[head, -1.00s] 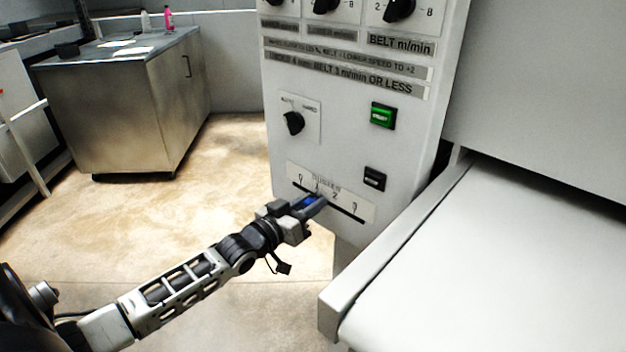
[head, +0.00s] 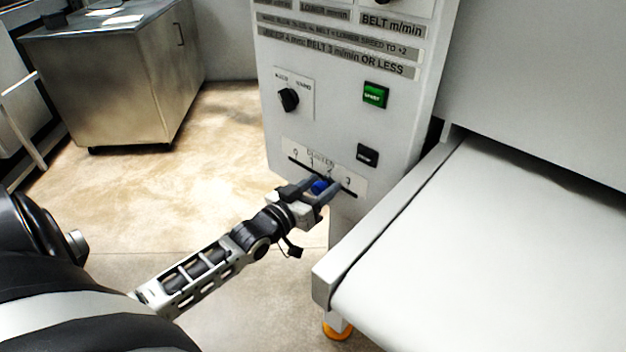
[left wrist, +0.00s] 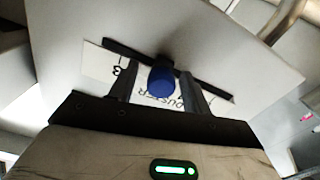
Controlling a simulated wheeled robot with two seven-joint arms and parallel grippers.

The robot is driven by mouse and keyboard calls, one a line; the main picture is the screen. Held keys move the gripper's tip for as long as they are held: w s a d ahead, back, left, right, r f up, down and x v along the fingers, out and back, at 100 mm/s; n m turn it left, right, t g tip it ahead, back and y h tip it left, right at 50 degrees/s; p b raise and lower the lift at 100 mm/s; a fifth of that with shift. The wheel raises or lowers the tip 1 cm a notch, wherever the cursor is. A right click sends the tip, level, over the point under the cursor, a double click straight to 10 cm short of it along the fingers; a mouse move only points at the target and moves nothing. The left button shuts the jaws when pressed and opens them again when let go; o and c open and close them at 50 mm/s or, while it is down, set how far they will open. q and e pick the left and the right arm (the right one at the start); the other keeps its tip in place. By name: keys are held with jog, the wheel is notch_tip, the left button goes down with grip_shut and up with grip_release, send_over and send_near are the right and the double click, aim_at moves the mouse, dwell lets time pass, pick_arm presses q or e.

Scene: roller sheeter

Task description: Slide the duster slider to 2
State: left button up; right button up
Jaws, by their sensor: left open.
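The duster slider is a slot (head: 347,191) low on the white control panel, with numbers from 0 to 3 printed above it. Its blue knob (head: 320,186) appears between 1 and 2, close to 2; my fingers partly hide its base, so the exact setting is unclear. My left gripper (head: 317,191) is open at the slot, with one finger on each side of the knob. The left wrist view shows the blue knob (left wrist: 161,82) between the two spread fingers, with gaps beside it. My right gripper is not in view.
A green start button (head: 375,95), a black button (head: 367,155) and a black rotary knob (head: 289,99) sit above the slider. The white sheeter bed (head: 480,250) juts out to the right. A metal cabinet (head: 120,90) stands back left, with open floor between.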

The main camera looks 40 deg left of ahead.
pick_arm(q)
jog(key=s+a, duration=0.1)
jog(key=s, duration=1.5)
jog(key=shift+w+a, duration=0.1)
jog(key=s+d+f+m+g, duration=0.2)
jog(key=d+f+g, duration=0.55)
jog(key=d, duration=0.25)
jog(key=s+d+r+m+g+y, duration=0.1)
jog(key=s+d+r+m+g, duration=0.1)
jog(key=s+d+g, duration=0.4)
jog(key=w+d+f+t+h, duration=0.2)
jog(key=w+d+f+t, duration=0.2)
jog(key=f+t, duration=0.2)
jog(key=shift+f+h, duration=0.35)
jog(key=shift+h, duration=0.05)
dwell(1.9)
